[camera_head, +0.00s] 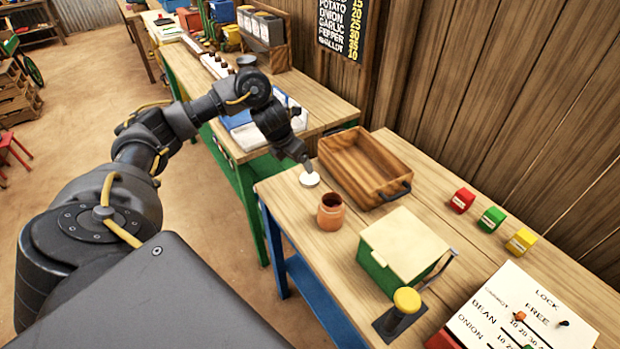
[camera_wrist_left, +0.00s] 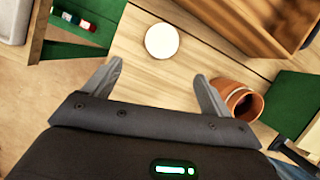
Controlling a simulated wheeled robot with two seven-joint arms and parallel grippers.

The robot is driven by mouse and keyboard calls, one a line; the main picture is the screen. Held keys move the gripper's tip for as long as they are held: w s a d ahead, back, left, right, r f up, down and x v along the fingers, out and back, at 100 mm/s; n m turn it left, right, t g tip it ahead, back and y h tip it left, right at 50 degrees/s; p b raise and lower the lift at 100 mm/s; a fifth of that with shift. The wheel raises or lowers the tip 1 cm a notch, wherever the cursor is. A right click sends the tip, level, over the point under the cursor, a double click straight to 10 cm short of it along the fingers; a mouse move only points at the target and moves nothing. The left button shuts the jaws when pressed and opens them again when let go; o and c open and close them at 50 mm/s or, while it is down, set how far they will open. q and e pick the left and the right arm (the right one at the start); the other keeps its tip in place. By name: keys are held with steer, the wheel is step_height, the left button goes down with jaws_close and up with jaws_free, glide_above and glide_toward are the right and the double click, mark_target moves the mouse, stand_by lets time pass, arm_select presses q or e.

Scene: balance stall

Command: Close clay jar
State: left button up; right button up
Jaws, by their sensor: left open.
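The clay jar (camera_head: 331,212) stands upright and open on the near table, its dark inside showing. It also shows in the left wrist view (camera_wrist_left: 243,102), just right of my right-hand finger. A round whitish lid-like disc (camera_head: 309,179) lies on the table behind the jar, near the table's left edge; in the left wrist view the disc (camera_wrist_left: 161,41) is beyond my fingertips, roughly between them. My left gripper (camera_wrist_left: 158,75) is open and empty, above the table. In the head view the left gripper (camera_head: 307,166) is close above the disc. My right gripper is not in view.
A wooden tray (camera_head: 340,170) with a dark handle stands right behind the jar and disc. A green box with a cream lid (camera_head: 405,243), a yellow-topped post (camera_head: 407,300) and a lettered board (camera_head: 520,310) are nearer. Red, green and yellow blocks (camera_head: 491,219) line the right side.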

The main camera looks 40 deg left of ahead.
mark_target(309, 178)
arm_select(q)
steer(key=b+x, duration=0.1)
steer(key=x, duration=0.4)
steer(key=shift+w+f, duration=0.15)
steer(key=shift+f, duration=0.2)
steer(key=shift+w+f, duration=0.1)
steer(key=p+x, duration=0.1)
steer(key=x, duration=0.4)
steer(key=shift+w+d, duration=0.15)
steer(key=shift+w, duration=0.05)
steer(key=c, duration=1)
